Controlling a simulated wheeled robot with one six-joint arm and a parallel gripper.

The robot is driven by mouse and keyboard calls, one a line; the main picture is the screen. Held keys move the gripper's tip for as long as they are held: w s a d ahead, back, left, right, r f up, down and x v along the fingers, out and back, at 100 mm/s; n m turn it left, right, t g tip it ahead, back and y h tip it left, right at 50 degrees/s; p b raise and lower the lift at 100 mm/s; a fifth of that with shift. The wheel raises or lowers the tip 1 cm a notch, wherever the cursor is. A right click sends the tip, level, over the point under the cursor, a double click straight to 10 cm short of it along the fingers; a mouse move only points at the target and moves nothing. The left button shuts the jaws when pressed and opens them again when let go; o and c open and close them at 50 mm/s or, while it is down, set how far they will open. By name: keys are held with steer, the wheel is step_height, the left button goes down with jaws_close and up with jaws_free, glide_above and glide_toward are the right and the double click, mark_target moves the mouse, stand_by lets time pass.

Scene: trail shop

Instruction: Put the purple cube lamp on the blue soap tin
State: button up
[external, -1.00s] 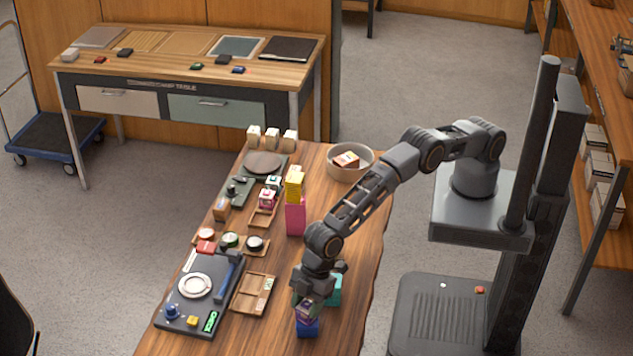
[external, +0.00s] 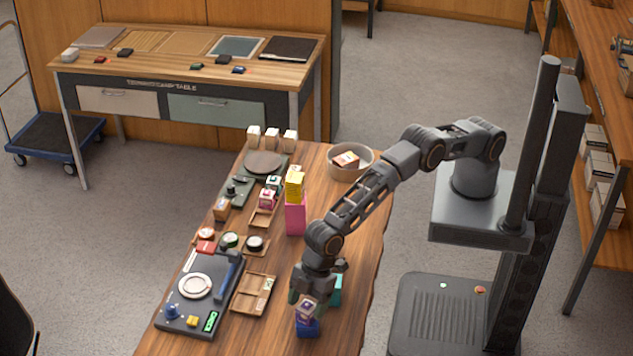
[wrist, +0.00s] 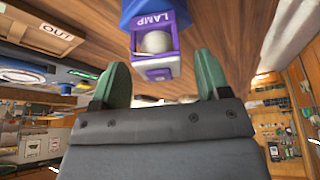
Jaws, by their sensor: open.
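The purple cube lamp (external: 307,309) sits on top of the blue soap tin (external: 307,328) near the front of the wooden table. In the wrist view the lamp (wrist: 154,45) shows its LAMP label and a pale round bulb, with the blue tin (wrist: 133,10) beyond it. My gripper (wrist: 160,80) is open, its green fingertips apart on either side and drawn back from the lamp, holding nothing. In the external view my gripper (external: 310,293) is just above and behind the lamp and partly hides the area.
A teal block (external: 335,290) stands close behind the tin, partly hidden by my gripper. A wooden tray (external: 253,294) and a dark device board (external: 200,293) lie to the left. A pink block (external: 295,218) with a yellow box on top stands farther back.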

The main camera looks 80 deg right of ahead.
steer(key=b+v, duration=0.2)
steer(key=v, duration=0.9)
steer(key=w+d+r+m+t+h, duration=0.15)
steer(key=d+r, duration=0.25)
steer(key=d, duration=0.7)
steer(key=w+d+r+m, duration=0.1)
steer(key=d+r+m, duration=0.25)
steer(key=d, duration=0.75)
steer(key=w+d+r+m+t, duration=0.15)
steer(key=d+r, duration=0.25)
steer(key=d, duration=0.6)
steer(key=s+d+f+m+h, duration=0.1)
steer(key=s+d+f+m, duration=0.1)
steer(key=s+d, duration=0.6)
steer(key=s+d+f+m+h, duration=0.1)
steer(key=s+d+m, duration=0.4)
steer(key=d, duration=0.8)
steer(key=s+f, duration=0.1)
steer(key=s, duration=0.2)
steer(key=shift+s, duration=0.3)
